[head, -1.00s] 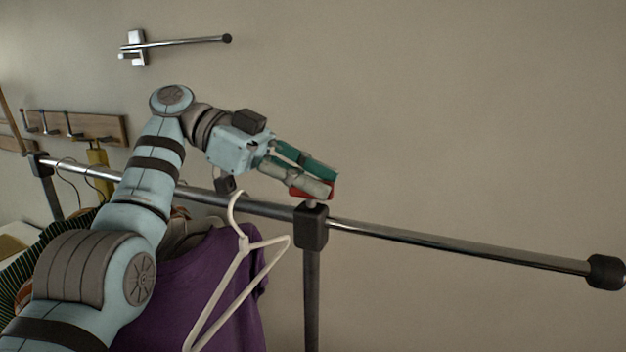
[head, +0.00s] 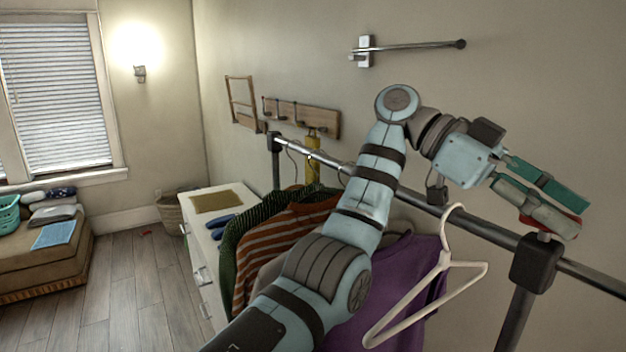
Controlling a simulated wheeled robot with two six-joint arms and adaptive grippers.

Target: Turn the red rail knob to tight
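The red rail knob (head: 574,218) sits on top of the dark rail post bracket (head: 537,263) at the right in the head view. Only bits of red show, beside and under the nearer grey finger; the rest is hidden. My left gripper (head: 566,212) is at the knob, with its teal finger on the far side and its grey finger on the near side. Whether the fingers press on the knob or stand apart from it, I cannot tell. The knob's marking is not visible. My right gripper is not in view.
A white hanger (head: 441,268) and a purple garment (head: 408,285) hang from the chrome rail (head: 325,157), close to my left arm. A wall bar (head: 410,46) is above. A white dresser (head: 203,262) stands left of the clothes. The floor (head: 110,300) at left is open.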

